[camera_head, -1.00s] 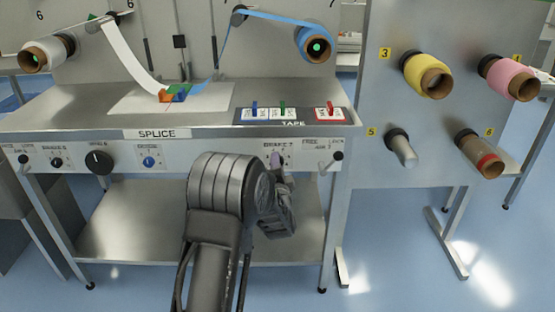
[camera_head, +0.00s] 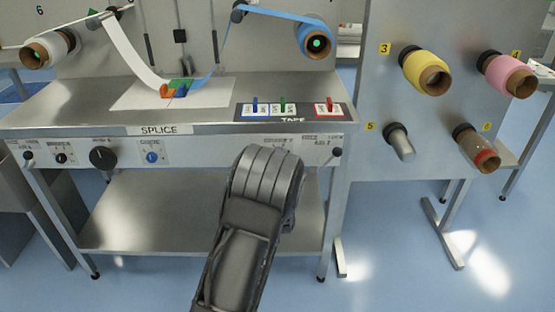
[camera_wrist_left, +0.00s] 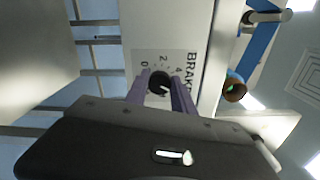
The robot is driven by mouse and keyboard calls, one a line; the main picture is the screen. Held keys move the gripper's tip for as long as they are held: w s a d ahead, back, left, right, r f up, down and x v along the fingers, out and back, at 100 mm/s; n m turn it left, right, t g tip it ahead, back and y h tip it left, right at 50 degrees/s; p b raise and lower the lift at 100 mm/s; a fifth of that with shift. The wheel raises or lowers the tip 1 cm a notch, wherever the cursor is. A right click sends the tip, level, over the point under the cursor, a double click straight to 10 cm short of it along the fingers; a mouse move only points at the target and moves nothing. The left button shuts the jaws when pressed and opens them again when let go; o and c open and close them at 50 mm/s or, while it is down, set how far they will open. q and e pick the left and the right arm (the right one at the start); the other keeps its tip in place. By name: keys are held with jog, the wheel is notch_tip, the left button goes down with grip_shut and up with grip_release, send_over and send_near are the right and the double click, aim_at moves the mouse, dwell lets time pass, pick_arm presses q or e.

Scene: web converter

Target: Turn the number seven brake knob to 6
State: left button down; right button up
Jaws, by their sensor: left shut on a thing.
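The brake knob (camera_wrist_left: 158,77) is a small dark round knob on a pale dial plate in the left wrist view. Printed 0, 2 and 4 and part of the word BRAKE (camera_wrist_left: 191,72) show beside it. My left gripper (camera_wrist_left: 160,92) has one purple finger on each side of the knob and is shut on it. The knob has a light mark, but its exact setting is unclear. In the head view my left arm hides the knob and the fingers. My right gripper is in neither view.
The panel also holds a large black knob (camera_head: 103,157), a blue knob (camera_head: 152,157) and a lever (camera_head: 336,153) at its right end. The steel splice table (camera_head: 60,112) is above. A rack with yellow (camera_head: 420,68) and pink (camera_head: 500,70) rolls stands at right.

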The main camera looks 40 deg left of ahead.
pick_arm(q)
jog(key=c, duration=1.1)
grip_release()
jog(key=shift+o, duration=0.2)
jog(key=shift+s, duration=0.1)
jog(key=v, duration=0.7)
jog(key=shift+s+d, duration=0.25)
